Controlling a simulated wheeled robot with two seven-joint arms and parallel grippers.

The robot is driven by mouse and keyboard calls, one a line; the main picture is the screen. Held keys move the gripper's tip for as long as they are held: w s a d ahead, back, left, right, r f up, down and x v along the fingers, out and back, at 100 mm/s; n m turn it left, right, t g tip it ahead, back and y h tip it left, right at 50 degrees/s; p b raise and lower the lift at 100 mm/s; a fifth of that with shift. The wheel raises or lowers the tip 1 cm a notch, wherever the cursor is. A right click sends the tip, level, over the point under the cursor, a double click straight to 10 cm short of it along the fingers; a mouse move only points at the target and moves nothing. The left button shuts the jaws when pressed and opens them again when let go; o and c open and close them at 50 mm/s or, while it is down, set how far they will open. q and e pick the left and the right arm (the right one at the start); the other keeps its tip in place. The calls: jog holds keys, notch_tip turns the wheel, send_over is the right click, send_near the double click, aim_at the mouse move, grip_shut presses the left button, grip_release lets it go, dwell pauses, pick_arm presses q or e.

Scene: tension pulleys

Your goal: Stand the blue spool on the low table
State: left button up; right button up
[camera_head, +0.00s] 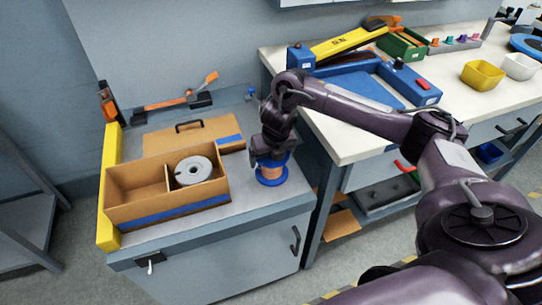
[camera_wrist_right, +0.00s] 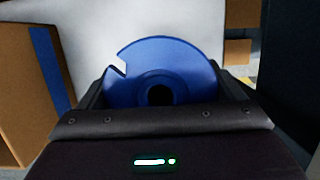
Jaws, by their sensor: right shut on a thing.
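The blue spool (camera_head: 271,178) has blue flanges and a copper-coloured winding. It stands upright at the right end of the low table (camera_head: 235,215), to the right of the cardboard box. My right gripper (camera_head: 270,160) is over it from above and shut on it. In the right wrist view the spool's blue flange (camera_wrist_right: 165,75), with a notch and a dark centre hole, faces the camera between the jaws. Whether its lower flange touches the table top is hard to tell. My left gripper is not in view.
An open cardboard box (camera_head: 165,212) with two compartments holds a grey spool (camera_head: 193,171). A cardboard lid (camera_head: 190,135) lies behind it. A taller white workbench (camera_head: 350,145) with a blue tray and yellow tool stands close on the right. A yellow edge (camera_head: 109,190) bounds the left.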

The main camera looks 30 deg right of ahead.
jog(key=o, duration=1.3)
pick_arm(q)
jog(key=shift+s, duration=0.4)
